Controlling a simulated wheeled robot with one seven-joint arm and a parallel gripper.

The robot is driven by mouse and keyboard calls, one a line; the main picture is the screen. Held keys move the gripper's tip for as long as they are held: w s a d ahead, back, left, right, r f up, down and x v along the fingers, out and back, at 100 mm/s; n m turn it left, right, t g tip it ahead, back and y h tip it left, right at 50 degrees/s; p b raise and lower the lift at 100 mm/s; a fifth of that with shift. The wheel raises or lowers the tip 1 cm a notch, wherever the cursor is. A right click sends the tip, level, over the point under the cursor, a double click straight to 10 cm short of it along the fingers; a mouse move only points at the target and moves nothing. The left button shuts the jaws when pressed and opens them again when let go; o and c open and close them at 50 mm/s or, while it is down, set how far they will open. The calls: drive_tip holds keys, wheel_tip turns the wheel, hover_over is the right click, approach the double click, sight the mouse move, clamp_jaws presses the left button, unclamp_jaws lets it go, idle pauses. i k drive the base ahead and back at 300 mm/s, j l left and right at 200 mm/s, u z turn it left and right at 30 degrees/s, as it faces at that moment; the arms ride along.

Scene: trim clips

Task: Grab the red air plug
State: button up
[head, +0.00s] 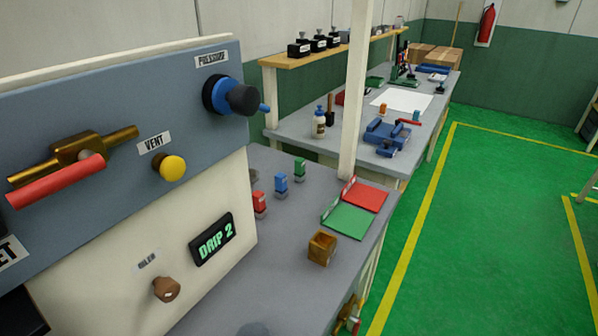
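A small red plug-like piece (260,203) stands upright on the grey bench (290,255), in a grey base. It is the nearest of a row with a blue piece (281,183) and a green piece (300,168) behind it, each in a similar base. I take the red one to be the red air plug. The panel's edge is close to its left. My gripper is not in view.
The blue-grey panel with a red-handled valve (60,182), yellow VENT knob (172,168) and PRESSURE knob (232,97) fills the left. A brown open box (322,248), green tray (349,220) and red tray (366,196) lie right. A white post (356,95) rises behind.

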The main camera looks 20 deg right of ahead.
sight(258, 197)
drive_tip(key=i+j+z, duration=0.15)
drive_tip(key=i+z, duration=0.2)
drive_tip(key=i+j+z, duration=0.2)
drive_tip(key=z, duration=0.15)
drive_tip(key=i+j+z, duration=0.3)
drive_tip(key=k+l, duration=0.05)
drive_tip(key=k, duration=0.05)
